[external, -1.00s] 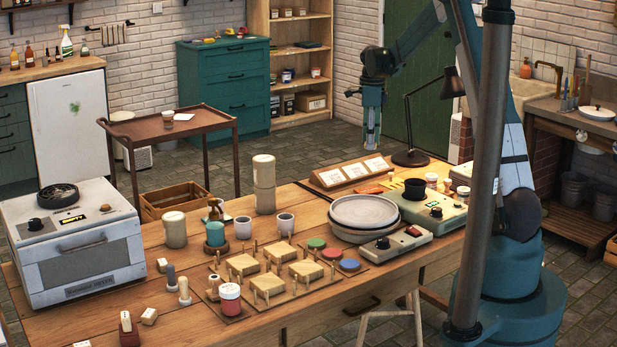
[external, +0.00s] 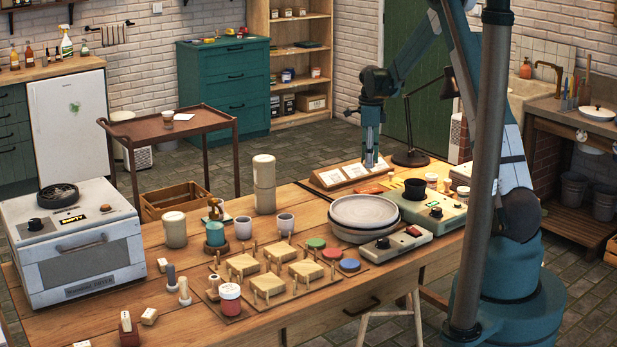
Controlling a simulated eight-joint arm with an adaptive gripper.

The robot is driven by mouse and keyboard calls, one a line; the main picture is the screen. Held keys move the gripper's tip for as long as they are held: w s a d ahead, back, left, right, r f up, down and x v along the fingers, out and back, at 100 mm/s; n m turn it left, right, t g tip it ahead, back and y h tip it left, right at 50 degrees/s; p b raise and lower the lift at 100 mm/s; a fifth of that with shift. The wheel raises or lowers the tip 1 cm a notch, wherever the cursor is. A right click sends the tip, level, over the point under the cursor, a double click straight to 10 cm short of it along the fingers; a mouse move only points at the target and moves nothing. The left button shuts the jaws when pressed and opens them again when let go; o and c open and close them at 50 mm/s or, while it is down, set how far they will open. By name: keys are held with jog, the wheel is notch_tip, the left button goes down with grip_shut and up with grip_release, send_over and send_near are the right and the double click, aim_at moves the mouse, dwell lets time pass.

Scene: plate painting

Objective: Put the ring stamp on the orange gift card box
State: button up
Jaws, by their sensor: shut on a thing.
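My gripper (external: 370,161) points straight down over the right end of a sloped wooden rack (external: 328,186) that bears several white cards (external: 355,171). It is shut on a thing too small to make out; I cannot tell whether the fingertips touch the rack. A flat orange piece (external: 368,189) lies just in front of the rack; I cannot tell whether it is the orange gift card box. Several stamp-like pieces with knobbed handles (external: 184,291) stand at the front left of the table. I cannot tell which of them, if any, is the ring stamp.
Stacked grey plates (external: 364,212), a green device (external: 428,212) and a black lamp (external: 410,158) stand near the rack. Wooden pegged stands (external: 306,271) and colour pads (external: 332,254) fill the middle. A kiln-like box (external: 85,262) stands left. The front edge has bare wood.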

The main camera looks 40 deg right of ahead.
send_over(368, 190)
jog(key=shift+d+f+b, duration=0.1)
jog(key=shift+f+b, duration=0.25)
jog(key=shift+f, duration=2.15)
jog(key=shift+f+b, duration=0.3)
jog(key=shift+f, duration=1.55)
jog(key=shift+f, duration=0.2)
jog(key=o, duration=0.8)
jog(key=shift+o, duration=0.2)
jog(key=shift+r, duration=0.2)
notch_tip(368, 190, up, 12)
jog(key=shift+p, duration=0.85)
